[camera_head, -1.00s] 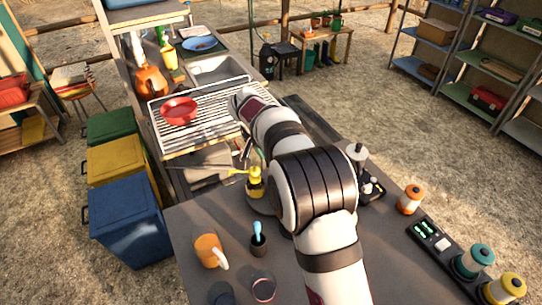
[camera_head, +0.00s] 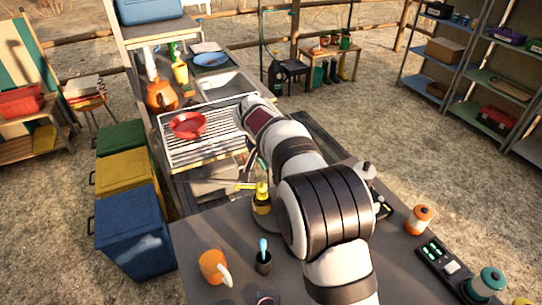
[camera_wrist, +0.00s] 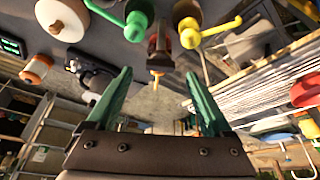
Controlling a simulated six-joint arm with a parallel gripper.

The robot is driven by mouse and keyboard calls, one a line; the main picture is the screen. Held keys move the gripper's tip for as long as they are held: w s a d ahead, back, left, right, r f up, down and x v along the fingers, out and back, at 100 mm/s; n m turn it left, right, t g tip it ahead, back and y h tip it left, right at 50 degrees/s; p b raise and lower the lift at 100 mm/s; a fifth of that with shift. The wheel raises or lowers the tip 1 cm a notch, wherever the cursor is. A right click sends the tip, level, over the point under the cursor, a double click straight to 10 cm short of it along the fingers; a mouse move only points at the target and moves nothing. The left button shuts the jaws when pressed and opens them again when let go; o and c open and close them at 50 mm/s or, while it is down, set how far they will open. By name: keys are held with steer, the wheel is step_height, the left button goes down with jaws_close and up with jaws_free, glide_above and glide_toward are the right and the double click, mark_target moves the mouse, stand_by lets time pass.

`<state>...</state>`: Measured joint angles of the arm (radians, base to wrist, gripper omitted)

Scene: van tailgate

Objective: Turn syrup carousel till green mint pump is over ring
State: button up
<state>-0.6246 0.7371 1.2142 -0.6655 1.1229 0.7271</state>
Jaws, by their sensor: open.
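A yellow pump (camera_head: 262,199) stands on a round base at the left of my arm in the head view. In the wrist view the yellow pump (camera_wrist: 190,33) has its spout out to the right. The green pump (camera_wrist: 136,22) is left of it, its spout to the left. A dark red pump with an orange spout (camera_wrist: 158,48) stands between and beyond them. My gripper (camera_wrist: 157,76) has its two green fingers spread, with nothing seen held between them. My arm hides it and most of the carousel in the head view. I cannot make out the ring.
A black device (camera_head: 382,207), an orange jar (camera_head: 420,219) and a panel with a green display (camera_head: 436,256) are at right.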

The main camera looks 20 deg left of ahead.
steer(key=v, duration=1.3)
steer(key=s+d+m+g, duration=0.1)
steer(key=s+d, duration=0.4)
steer(key=d, duration=0.4)
steer(key=s+d+g, duration=0.1)
steer(key=s+d, duration=0.5)
steer(key=d, duration=0.3)
steer(key=s+d+f+y, duration=0.1)
steer(key=s+d+f, duration=0.1)
steer(key=s, duration=0.4)
steer(key=s+d+f+m+g+y, duration=0.1)
steer(key=s+d+f, duration=0.1)
steer(key=s, duration=0.5)
steer(key=s+d+f+m+g, duration=0.1)
steer(key=s+d+f, duration=0.1)
steer(key=s+f, duration=0.2)
steer(key=s, duration=0.3)
steer(key=shift+d+y, duration=0.3)
steer(key=shift+y, duration=0.1)
